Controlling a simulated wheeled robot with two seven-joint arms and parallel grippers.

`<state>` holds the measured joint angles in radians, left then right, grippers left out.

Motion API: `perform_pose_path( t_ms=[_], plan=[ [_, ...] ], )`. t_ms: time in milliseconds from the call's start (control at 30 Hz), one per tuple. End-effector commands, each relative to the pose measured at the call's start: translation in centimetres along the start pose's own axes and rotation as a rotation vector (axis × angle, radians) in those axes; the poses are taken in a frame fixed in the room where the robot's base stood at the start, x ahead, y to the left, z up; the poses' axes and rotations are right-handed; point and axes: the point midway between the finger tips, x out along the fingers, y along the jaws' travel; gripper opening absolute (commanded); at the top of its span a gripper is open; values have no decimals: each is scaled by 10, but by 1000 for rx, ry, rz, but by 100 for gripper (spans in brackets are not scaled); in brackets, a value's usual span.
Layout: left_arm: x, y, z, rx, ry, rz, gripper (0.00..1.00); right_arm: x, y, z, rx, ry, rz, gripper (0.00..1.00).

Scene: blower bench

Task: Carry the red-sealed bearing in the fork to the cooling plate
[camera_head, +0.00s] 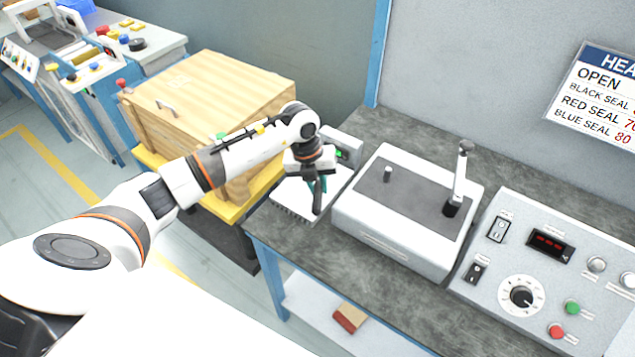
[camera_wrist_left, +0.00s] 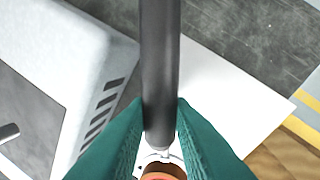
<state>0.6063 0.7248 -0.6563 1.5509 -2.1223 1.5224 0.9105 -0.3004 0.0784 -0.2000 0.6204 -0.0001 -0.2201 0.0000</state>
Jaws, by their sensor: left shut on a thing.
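My left gripper (camera_head: 318,186) has teal fingers and is shut on the dark handle of the fork (camera_head: 317,203), over the white cooling plate (camera_head: 290,197). In the left wrist view the fork's handle (camera_wrist_left: 160,60) runs between the fingertips (camera_wrist_left: 160,125). The red-sealed bearing (camera_wrist_left: 163,172) shows partly at the bottom edge of that view, by a pale metal ring; its red-brown face is cut off. I cannot tell whether it touches the plate, which also shows in the left wrist view (camera_wrist_left: 225,95). The bearing cannot be made out in the head view. My right gripper is out of view.
A white heater box (camera_head: 400,215) with an upright lever (camera_head: 460,180) stands right of the plate. A control panel (camera_head: 540,265) is further right. A wooden crate (camera_head: 215,100) stands left of the bench. A small box with a green display (camera_head: 346,152) is behind the plate.

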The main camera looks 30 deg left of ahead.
Motion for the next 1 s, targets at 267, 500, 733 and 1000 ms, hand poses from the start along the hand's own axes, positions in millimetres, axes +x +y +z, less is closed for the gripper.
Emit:
perform_pose_path(
  t_ms=[267, 500, 733, 1000],
  plan=[
    [8, -2, -1, 0, 2, 2, 0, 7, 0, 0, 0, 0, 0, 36],
    [15, -3, 0, 1, 2, 2, 0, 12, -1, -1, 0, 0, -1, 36],
    [16, -3, 0, 1, 2, 2, 0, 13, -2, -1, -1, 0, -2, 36],
    [19, -3, 0, 1, 2, 2, 0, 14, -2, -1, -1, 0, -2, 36]
  ],
)
